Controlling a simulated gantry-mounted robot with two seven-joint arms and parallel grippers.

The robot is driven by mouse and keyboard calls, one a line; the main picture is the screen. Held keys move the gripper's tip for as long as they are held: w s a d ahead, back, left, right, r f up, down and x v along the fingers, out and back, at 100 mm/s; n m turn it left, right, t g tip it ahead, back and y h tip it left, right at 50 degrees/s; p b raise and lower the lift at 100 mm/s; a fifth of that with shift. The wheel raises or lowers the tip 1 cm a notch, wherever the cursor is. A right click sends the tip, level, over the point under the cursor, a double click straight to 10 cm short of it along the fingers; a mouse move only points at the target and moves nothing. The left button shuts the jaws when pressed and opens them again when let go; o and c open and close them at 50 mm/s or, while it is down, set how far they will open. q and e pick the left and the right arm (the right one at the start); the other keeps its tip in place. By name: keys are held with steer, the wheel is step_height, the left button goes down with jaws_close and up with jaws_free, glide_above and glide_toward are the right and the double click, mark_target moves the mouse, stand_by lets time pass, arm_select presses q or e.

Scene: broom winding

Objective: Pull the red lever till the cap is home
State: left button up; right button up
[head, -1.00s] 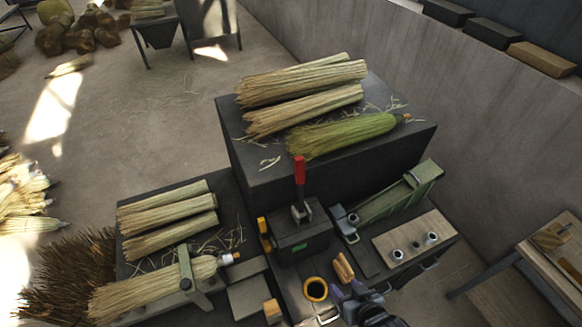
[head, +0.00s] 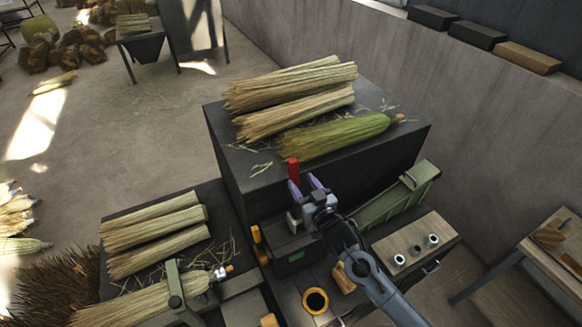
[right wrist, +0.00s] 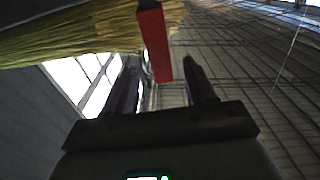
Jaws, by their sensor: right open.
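The red lever (head: 293,170) stands upright on a dark machine box with a green light (head: 296,256). My right gripper (head: 304,183) is open beside the lever's grip in the head view. In the right wrist view, the red grip (right wrist: 155,45) shows in the gap between the two open fingers (right wrist: 163,85); nothing is gripped, and whether they touch it is unclear. The arm hides the lever's lower right side. A broom (head: 150,297) lies under a clamp at lower left, with a small pale piece (head: 220,273) at its tip, possibly the cap. My left gripper is out of view.
A dark block (head: 340,185) with straw bundles and a green broom stands behind the lever. A green trough (head: 400,200) and a wooden board with small cylinders (head: 415,250) are at right. A yellow-ringed black cup (head: 315,300) is in front.

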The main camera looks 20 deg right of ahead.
mark_target(296, 174)
steer(key=shift+w+a+p, duration=0.25)
steer(key=shift+w+p, duration=0.05)
steer(key=shift+w, duration=1.65)
steer(key=shift+w+a+p, duration=0.2)
steer(key=shift+w+p, duration=0.1)
steer(key=shift+w, duration=1.6)
jaws_close()
